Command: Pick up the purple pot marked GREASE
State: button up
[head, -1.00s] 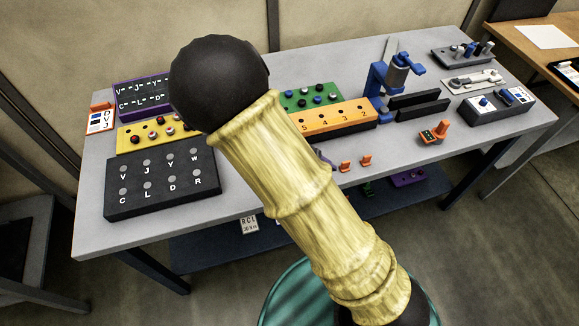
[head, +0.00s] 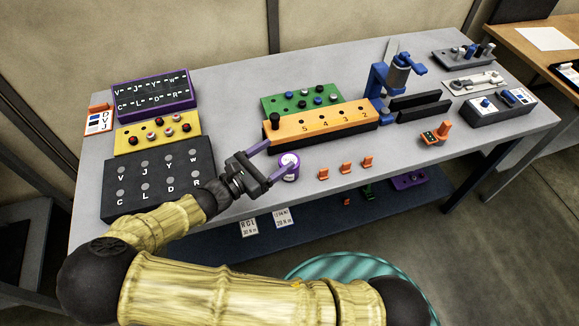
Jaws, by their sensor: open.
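A small purple pot (head: 289,167) with a pale label stands on the grey table near its front edge, in front of the orange numbered block. The lettering on its label is too small to read. My gripper (head: 279,161) is open and reaches to the pot from the left. One finger extends toward the pot's far left side and the other toward its near left side. Whether the fingers touch the pot cannot be told.
The orange block (head: 322,122) stands just behind the pot. Small orange clips (head: 346,168) sit to its right. The grey table (head: 225,130) is bare behind the gripper. A lower shelf (head: 215,243) holds labelled cards.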

send_near(296, 158)
jog(key=w+d+f, duration=0.2)
jog(key=shift+w+f, duration=0.15)
jog(key=shift+f, duration=0.15)
jog(key=shift+r+p+x, duration=0.2)
jog(key=shift+p+x, duration=0.3)
jog(key=shift+x, duration=0.55)
jog(key=shift+w, duration=0.1)
jog(key=p+x, duration=0.1)
jog(key=x, duration=0.4)
jog(key=shift+c, duration=0.2)
jog(key=c, duration=1)
